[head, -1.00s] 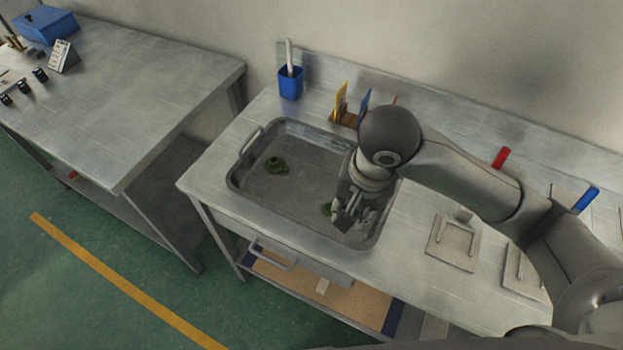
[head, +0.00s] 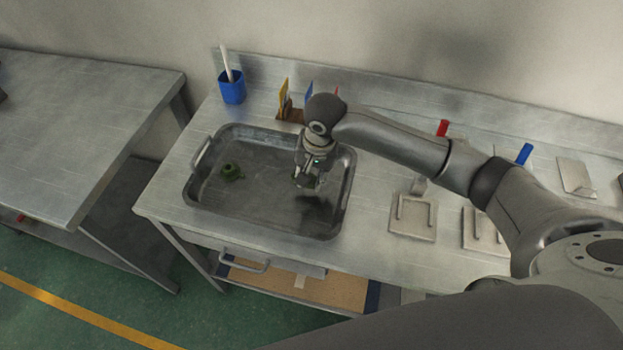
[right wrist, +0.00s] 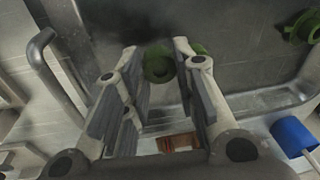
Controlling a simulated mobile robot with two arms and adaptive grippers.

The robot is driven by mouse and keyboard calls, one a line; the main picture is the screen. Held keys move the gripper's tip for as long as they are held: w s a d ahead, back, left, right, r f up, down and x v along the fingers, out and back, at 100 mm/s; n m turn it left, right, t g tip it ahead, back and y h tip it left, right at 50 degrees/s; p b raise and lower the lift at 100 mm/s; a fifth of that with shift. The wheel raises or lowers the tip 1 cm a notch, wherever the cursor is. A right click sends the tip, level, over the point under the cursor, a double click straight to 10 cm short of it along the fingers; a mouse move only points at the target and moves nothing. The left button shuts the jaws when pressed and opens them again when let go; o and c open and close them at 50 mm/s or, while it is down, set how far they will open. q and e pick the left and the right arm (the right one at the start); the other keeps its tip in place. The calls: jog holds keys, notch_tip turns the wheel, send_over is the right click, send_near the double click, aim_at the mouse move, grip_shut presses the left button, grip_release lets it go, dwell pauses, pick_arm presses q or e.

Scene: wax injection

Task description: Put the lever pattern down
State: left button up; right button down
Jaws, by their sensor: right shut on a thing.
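My right gripper (head: 308,183) is over the right half of the grey metal tray (head: 262,229), pointing down. It is shut on the green lever pattern, which shows in the right wrist view as a green ring (right wrist: 158,66) between the fingers, with more green behind the right finger. In the head view the gripper mostly hides the pattern. A dark shadow on the tray floor below suggests it is held above the floor. The exact gap cannot be told. My left gripper is not in view.
Another green piece (head: 231,172) lies in the tray's left half. A blue cup (head: 232,90) stands behind the tray, and a small brown holder (head: 291,114) with coloured cards is at its back. Square metal plates (head: 414,216) lie to the right. The tray's middle is clear.

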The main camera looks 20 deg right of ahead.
aim_at(313, 178)
jog(key=shift+w+d+f, duration=0.15)
jog(key=shift+w+f, duration=0.1)
jog(key=shift+f, duration=0.35)
notch_tip(313, 178, down, 2)
jog(key=shift+f+p, duration=0.1)
jog(key=shift+p, duration=0.55)
jog(key=shift+f, duration=0.2)
jog(key=c, duration=1.2)
grip_release()
jog(key=shift+f, duration=0.1)
jog(key=shift+o, duration=0.2)
notch_tip(313, 178, up, 12)
jog(key=s+b, duration=0.1)
jog(key=shift+s+d, duration=0.35)
